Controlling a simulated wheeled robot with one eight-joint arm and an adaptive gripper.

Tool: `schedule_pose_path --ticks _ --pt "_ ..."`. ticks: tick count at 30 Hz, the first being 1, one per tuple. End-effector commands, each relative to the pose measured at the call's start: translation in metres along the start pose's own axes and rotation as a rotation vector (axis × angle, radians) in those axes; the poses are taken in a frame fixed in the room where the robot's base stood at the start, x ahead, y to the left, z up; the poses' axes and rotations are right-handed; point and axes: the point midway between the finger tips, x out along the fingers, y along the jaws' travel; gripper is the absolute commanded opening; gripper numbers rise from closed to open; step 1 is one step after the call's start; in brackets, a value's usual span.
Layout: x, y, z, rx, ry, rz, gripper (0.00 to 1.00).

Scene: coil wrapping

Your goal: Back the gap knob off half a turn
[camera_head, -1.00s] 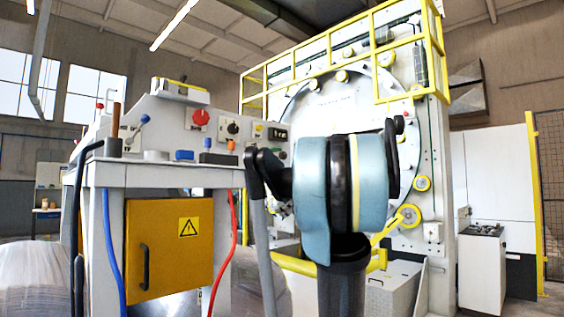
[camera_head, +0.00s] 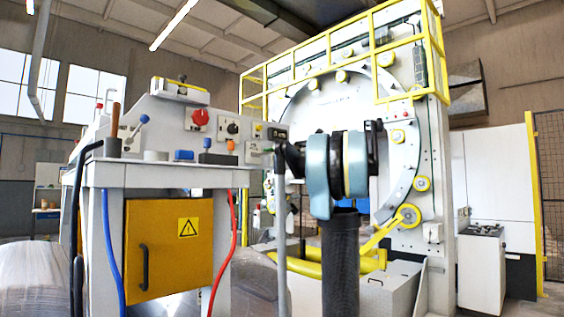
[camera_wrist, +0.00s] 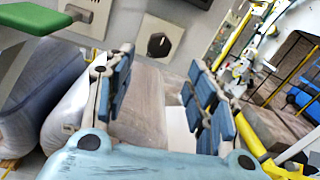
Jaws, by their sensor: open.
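A black round knob (camera_wrist: 158,44) with a white mark sits on a square grey plate in the wrist view. It appears beyond and between the fingertips of my gripper (camera_wrist: 160,62). My gripper is open, with blue-padded fingers spread apart and nothing between them; it is apart from the knob. In the head view, what looks like the same black knob (camera_head: 233,128) is on the sloped grey panel, right of a red knob (camera_head: 200,117). I cannot read a label naming the gap knob. My arm stands right of the panel there, and the fingers are not clear.
The grey bench (camera_head: 150,174) carries small levers and blue blocks (camera_head: 184,155). A yellow cabinet door (camera_head: 169,250) is below. The large ring machine (camera_head: 405,190) with yellow rails stands behind my arm. A green part (camera_wrist: 22,60) is at the wrist view's upper left.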

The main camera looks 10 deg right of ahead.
Motion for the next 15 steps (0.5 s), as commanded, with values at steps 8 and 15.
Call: schedule_pose_path --ticks 8,15 --pt "0.051 0.002 0.0 -0.001 0.0 0.004 0.51" --pt "0.091 0.002 0.0 -0.001 0.0 0.004 0.51"
